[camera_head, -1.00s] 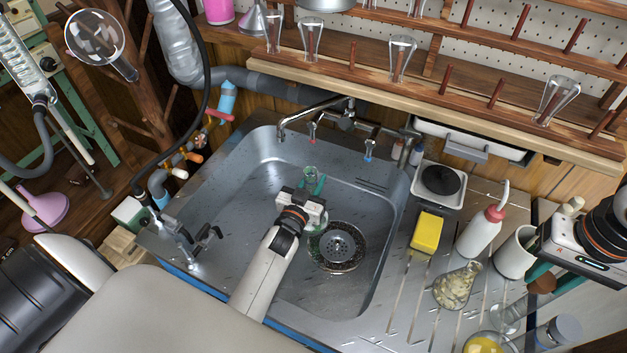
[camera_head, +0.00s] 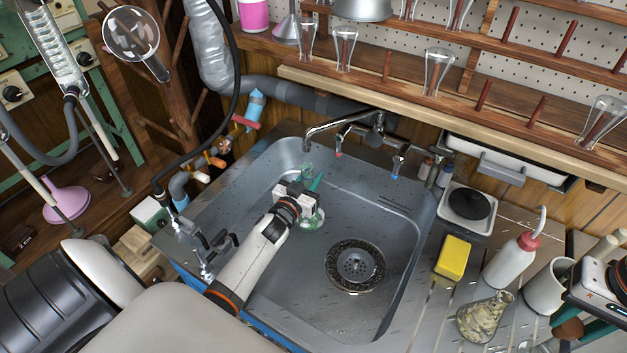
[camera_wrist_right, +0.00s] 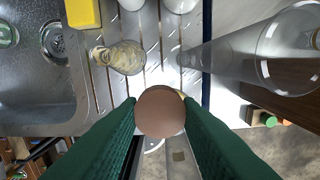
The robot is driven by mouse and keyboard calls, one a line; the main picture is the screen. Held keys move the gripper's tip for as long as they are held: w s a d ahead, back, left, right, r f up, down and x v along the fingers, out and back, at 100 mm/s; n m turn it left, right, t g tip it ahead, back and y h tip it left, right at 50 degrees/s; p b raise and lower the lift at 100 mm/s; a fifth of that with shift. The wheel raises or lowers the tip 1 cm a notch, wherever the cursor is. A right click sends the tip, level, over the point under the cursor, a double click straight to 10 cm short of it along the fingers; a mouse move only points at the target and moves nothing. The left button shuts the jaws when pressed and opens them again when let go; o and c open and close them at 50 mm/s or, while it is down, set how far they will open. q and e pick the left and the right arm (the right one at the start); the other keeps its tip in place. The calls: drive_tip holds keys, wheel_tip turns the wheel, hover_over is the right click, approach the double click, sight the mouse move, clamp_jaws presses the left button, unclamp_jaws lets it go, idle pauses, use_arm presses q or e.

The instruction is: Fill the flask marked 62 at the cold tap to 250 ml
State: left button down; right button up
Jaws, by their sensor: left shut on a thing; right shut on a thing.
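My left gripper (camera_head: 309,188) is shut on a green-tinted glass flask (camera_head: 312,218), held upright or nearly so in the sink. Its mouth appears just below the end of the curved spout (camera_head: 306,146). Its number and water level cannot be read, and no stream is visible. A red-tipped fitting (camera_head: 338,153) and a blue-tipped fitting (camera_head: 395,174) sit along the tap pipe. My right gripper (camera_wrist_right: 162,112) is shut on a brown round-ended thing (camera_wrist_right: 161,113) beyond the sink's right side; it also shows in the head view (camera_head: 568,331).
The steel sink (camera_head: 270,275) has a drain (camera_head: 357,266). Another tap (camera_head: 210,250) stands at the sink's left corner.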

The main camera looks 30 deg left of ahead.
use_arm(q)
drive_tip(key=shift+f, duration=0.1)
idle(0.3)
drive_tip(key=c, duration=1)
unclamp_jaws()
drive_tip(key=shift+f, duration=0.1)
drive_tip(key=shift+s, duration=0.1)
drive_tip(key=s, duration=0.4)
drive_tip(key=s+d, duration=0.1)
drive_tip(key=s, duration=0.6)
drive_tip(key=shift+s+d, duration=0.15)
drive_tip(key=shift+s, duration=0.25)
